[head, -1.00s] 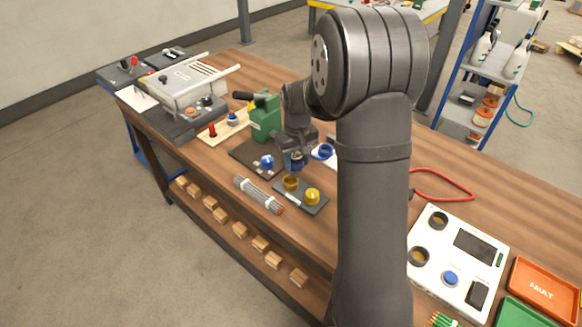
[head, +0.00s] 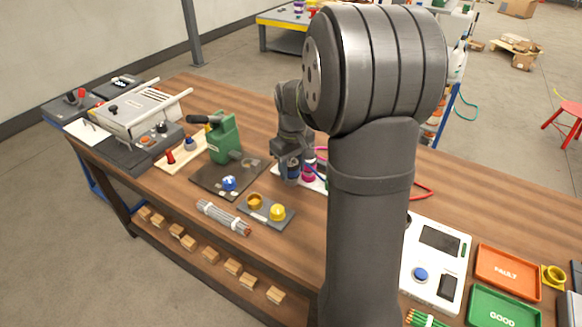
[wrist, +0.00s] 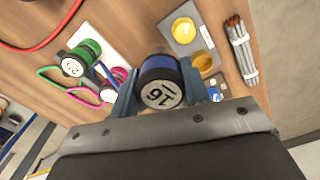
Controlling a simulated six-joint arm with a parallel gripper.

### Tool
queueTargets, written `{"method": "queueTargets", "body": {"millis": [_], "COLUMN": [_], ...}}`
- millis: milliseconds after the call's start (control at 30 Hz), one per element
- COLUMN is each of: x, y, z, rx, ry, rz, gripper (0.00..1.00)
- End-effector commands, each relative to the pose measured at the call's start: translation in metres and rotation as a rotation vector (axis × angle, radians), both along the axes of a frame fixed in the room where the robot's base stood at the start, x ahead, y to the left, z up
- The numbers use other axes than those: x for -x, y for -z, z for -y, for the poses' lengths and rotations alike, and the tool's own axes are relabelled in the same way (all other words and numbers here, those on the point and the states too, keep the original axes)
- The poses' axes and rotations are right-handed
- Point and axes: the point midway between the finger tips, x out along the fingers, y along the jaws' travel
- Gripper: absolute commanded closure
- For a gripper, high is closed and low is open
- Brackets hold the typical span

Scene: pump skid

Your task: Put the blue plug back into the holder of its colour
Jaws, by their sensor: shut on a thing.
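My gripper (wrist: 159,86) is shut on the blue plug (wrist: 158,80), a dark cylinder with a blue band and a pale end face marked 16. In the head view my gripper (head: 291,172) is at the near-left part of a white plate (head: 313,184), with the plug's dark body (head: 292,170) between its fingers. The wrist view shows the plate (wrist: 88,28) beside the plug, carrying a green-banded plug (wrist: 80,55) and pink and blue rings or loops. The blue holder is not clear; the plug and gripper cover that area. I cannot tell whether the plug touches anything below.
A dark mat (head: 205,180) carries a small blue item (head: 229,183). A bundle of rods (head: 222,217) lies near the table's front edge.

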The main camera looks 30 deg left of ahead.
Motion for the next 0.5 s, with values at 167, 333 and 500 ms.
{"method": "queueTargets", "body": {"millis": [167, 333, 500], "x": [-0.018, -0.059, -0.101], "y": [0.000, 0.003, 0.008], "z": [-0.014, -0.045, -0.076], "rx": [0.000, -0.002, -0.003], "ry": [-0.014, -0.052, -0.096], "rz": [-0.001, 0.000, 0.000], "gripper": [0.85, 0.85, 0.85]}}
